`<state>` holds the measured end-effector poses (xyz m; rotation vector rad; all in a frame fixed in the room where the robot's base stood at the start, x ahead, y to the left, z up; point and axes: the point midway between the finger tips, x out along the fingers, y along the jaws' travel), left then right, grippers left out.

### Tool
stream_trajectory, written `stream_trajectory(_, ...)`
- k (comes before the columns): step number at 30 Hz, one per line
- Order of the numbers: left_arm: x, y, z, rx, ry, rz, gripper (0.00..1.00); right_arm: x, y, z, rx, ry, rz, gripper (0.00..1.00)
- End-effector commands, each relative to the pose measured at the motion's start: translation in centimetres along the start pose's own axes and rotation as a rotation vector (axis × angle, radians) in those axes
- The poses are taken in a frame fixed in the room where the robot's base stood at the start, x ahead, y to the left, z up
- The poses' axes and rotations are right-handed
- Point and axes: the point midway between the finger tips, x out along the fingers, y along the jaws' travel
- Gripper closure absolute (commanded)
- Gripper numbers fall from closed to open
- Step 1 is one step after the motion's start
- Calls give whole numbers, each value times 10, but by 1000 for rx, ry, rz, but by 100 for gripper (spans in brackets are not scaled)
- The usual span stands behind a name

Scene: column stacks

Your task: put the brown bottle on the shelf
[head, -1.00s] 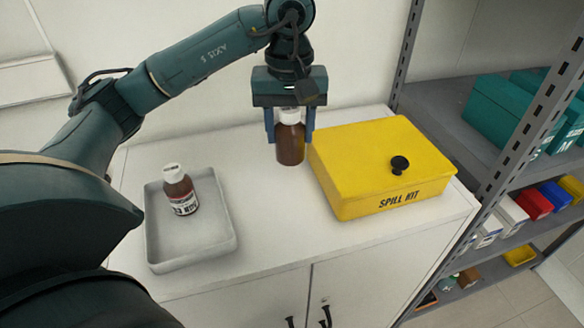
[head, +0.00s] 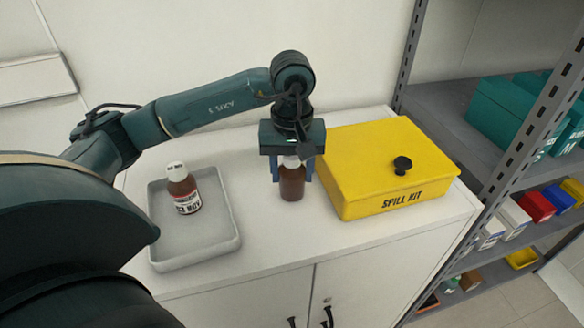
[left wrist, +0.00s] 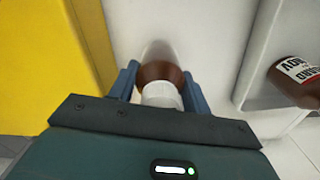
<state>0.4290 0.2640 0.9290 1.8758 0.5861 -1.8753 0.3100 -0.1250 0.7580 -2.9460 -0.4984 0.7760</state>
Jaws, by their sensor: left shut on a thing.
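A brown bottle (head: 291,184) with a white cap is between the fingers of my left gripper (head: 291,172), which is shut on it. It is upright, over the white cabinet top between the grey tray and the yellow box; whether its base touches the top I cannot tell. In the left wrist view the bottle (left wrist: 160,72) shows between the blue fingers (left wrist: 160,85). A second brown bottle (head: 182,190), with a white cap and a printed label, stands in the tray. The grey metal shelf (head: 455,140) stands at the right. My right gripper is not in view.
The grey tray (head: 226,243) lies left of the held bottle. The yellow spill kit box (head: 370,165) with a black knob is close on its right. Teal boxes (head: 500,108) occupy the shelf's upper level; colored bins (head: 537,206) sit below. The cabinet's front strip (head: 290,240) is clear.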

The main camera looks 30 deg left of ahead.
Motion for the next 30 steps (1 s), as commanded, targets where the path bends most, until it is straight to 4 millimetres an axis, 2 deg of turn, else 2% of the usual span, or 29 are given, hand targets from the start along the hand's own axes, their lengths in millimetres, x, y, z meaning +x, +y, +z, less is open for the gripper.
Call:
stream_trajectory(2, 4, 0, 0, 0, 1, 0, 80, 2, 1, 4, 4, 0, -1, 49)
stream_trajectory(3, 3, 0, 0, 0, 0, 0, 50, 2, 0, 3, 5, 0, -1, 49)
stream_trajectory(10, 2, 0, 0, 0, 0, 0, 31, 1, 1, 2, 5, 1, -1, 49)
stream_trajectory(17, 2, 0, 0, 0, 0, 0, 30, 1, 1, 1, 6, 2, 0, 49)
stream_trajectory(21, -5, 0, 0, 0, 1, 1, 30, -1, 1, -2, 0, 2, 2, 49)
stream_trajectory(26, -34, 1, -1, 0, 4, 5, 30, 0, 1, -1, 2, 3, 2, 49)
stream_trajectory(30, -66, 1, -1, 0, 4, 4, 30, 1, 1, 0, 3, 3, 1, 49)
